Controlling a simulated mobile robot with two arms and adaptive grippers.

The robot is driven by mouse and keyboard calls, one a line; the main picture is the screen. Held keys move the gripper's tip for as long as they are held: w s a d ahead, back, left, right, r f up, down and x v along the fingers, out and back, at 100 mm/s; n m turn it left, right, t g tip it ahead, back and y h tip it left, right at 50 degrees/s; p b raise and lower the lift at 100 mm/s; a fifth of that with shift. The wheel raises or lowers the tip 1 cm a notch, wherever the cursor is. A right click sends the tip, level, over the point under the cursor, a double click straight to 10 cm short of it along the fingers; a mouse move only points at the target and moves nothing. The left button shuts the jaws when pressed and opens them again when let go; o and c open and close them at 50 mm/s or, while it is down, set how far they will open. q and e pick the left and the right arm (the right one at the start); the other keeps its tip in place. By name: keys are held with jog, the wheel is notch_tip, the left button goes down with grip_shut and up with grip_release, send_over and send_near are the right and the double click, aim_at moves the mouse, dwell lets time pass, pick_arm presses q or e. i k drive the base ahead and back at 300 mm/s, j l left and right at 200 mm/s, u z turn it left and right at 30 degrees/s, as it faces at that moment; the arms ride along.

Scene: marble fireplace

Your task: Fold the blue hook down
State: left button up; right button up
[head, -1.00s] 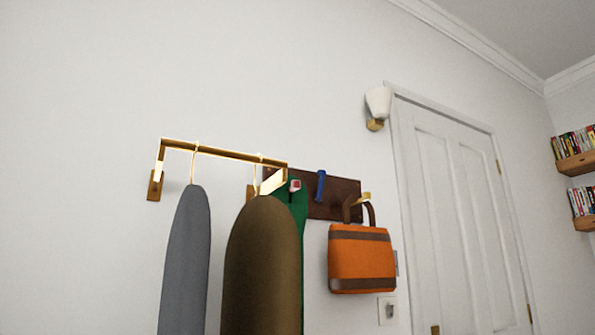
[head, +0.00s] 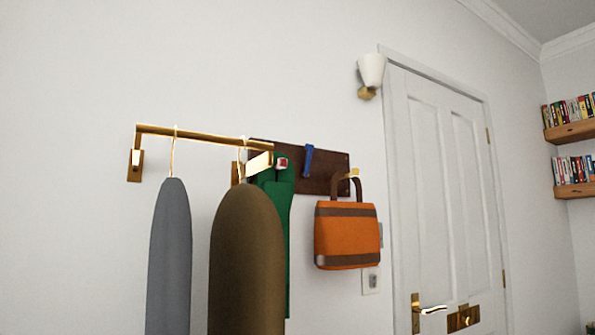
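The blue hook (head: 308,160) is on a dark brown wooden board (head: 324,160) on the white wall. It shows as a narrow, nearly upright blue bar, with its top end near the board's upper edge. The view is too small to tell how far it stands out from the board. Neither of my grippers is in view.
Left of the hook, a green item (head: 282,220) hangs, partly hidden by a brown garment (head: 247,265) on a brass rail (head: 190,134). A grey garment (head: 169,260) hangs there too.

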aim_at(310, 148)
jog(key=l+u, duration=0.2)
jog(key=u, duration=0.2)
jog(key=l+u, duration=0.2)
jog(key=u, duration=0.2)
jog(key=k+l+u, duration=0.15)
jog(key=u, duration=0.25)
jog(key=k+l+u, duration=0.1)
jog(key=u, duration=0.3)
jog(key=k+l, duration=0.15)
jog(key=l, duration=0.1)
